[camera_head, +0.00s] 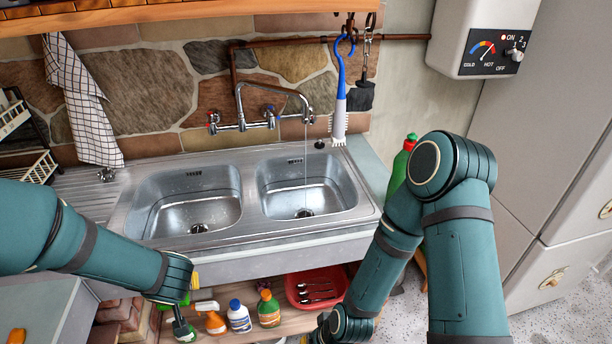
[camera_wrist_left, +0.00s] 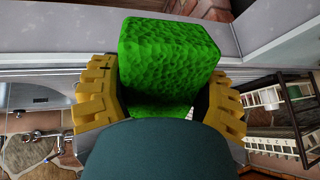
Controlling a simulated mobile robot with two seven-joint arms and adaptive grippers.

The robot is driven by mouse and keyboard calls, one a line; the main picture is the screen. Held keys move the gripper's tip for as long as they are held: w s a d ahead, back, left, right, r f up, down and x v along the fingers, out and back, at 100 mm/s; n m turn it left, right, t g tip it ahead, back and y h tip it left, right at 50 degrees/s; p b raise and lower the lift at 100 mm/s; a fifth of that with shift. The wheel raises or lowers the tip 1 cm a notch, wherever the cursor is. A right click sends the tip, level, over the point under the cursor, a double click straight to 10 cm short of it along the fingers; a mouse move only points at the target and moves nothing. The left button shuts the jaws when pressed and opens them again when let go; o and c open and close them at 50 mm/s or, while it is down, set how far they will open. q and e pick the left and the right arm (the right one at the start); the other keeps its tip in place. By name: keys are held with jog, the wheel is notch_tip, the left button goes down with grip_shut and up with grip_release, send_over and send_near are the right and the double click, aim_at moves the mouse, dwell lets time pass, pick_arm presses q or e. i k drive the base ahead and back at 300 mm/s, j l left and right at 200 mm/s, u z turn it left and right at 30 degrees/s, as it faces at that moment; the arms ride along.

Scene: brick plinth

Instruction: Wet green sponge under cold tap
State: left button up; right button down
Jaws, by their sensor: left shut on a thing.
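The green sponge (camera_wrist_left: 168,55) is a bright, textured block in the left wrist view. My left gripper (camera_wrist_left: 160,98) is shut on it, with a yellow padded finger on each side. In the head view my left forearm hangs in front of the sink's left front edge; its gripper and the sponge are mostly hidden there. My right gripper is out of view.
The left basin (camera_head: 160,215) is empty. A blue-handled brush (camera_head: 340,105) hangs right of the tap. A green bottle with a red cap (camera_head: 399,168) stands right of the sink, close to my right arm. Bottles (camera_head: 239,316) and a red tub (camera_head: 318,272) are below.

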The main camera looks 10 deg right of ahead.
aim_at(270, 110)
jog(key=i+l, duration=0.1)
jog(key=l, duration=0.3)
jog(key=i+l+z, duration=0.1)
jog(key=l, duration=0.3)
jog(key=i+l, duration=0.1)
jog(key=l, duration=0.3)
jog(key=i+l+z, duration=0.1)
jog(key=l, duration=0.3)
jog(key=i+l, duration=0.7)
jog(key=l, duration=0.15)
jog(key=l+z, duration=0.05)
